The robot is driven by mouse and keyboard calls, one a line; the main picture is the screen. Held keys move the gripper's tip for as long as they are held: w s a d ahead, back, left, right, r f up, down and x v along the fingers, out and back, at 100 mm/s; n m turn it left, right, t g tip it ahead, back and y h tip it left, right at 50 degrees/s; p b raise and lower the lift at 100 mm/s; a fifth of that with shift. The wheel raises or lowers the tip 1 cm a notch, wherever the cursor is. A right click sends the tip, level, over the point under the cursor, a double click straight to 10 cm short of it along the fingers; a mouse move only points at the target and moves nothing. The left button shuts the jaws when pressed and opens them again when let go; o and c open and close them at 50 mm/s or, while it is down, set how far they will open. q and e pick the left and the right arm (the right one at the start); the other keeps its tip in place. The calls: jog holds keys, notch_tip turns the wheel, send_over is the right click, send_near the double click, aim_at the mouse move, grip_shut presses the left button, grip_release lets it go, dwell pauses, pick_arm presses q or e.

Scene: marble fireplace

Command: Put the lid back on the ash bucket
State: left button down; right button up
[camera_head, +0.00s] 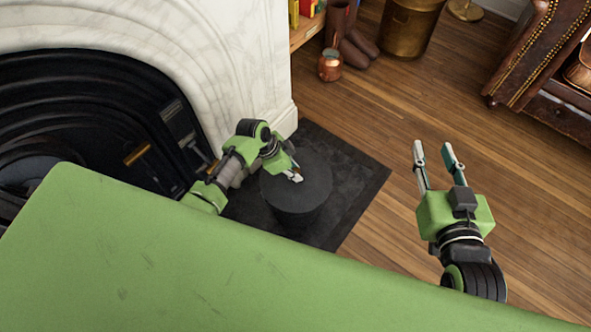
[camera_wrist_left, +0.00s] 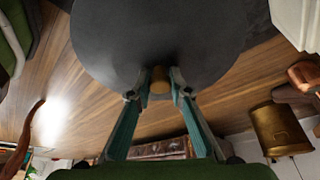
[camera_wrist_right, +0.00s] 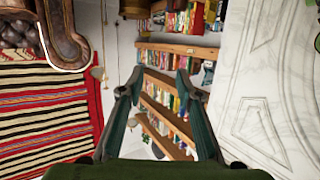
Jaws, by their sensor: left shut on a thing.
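The dark round lid (camera_head: 312,190) lies roughly level at the ash bucket, over the dark hearth mat. My left gripper (camera_head: 296,177) reaches it from the left and is shut on its small wooden knob (camera_wrist_left: 160,80). In the left wrist view the lid (camera_wrist_left: 150,35) fills the top as a wide dark disc. The dark body of the ash bucket (camera_head: 297,221) shows partly below the lid; its rim is hidden, so I cannot tell whether the lid touches it. My right gripper (camera_head: 433,147) is open and empty, well to the right above the wooden floor.
The white marble fireplace (camera_head: 235,60) stands at the left, with fire tools (camera_head: 180,125) at its opening. A copper pot (camera_head: 331,65), boots (camera_head: 357,45) and a brass bucket (camera_head: 408,25) stand at the back. A leather chair (camera_head: 530,55) is at upper right. Open floor lies between.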

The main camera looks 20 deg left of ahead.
jog(key=shift+s+f, duration=0.15)
jog(key=shift+f, duration=0.25)
pick_arm(q)
jog(key=shift+r, duration=0.1)
pick_arm(e)
jog(key=shift+s+d+f+g, duration=0.1)
jog(key=shift+f+g, duration=0.15)
jog(key=shift+g, duration=0.05)
jog(key=shift+s+d+f, duration=0.1)
jog(key=shift+s+f, duration=0.05)
jog(key=shift+f, duration=0.15)
jog(key=shift+f+g, duration=0.15)
jog(key=shift+g, duration=0.15)
jog(key=shift+s+d+f+h, duration=0.1)
jog(key=shift+s+f+h, duration=0.1)
jog(key=shift+h, duration=0.1)
pick_arm(q)
jog(key=shift+p, duration=0.3)
pick_arm(e)
jog(key=shift+f, duration=0.1)
jog(key=shift+s+f, duration=0.1)
jog(key=shift+f, duration=0.1)
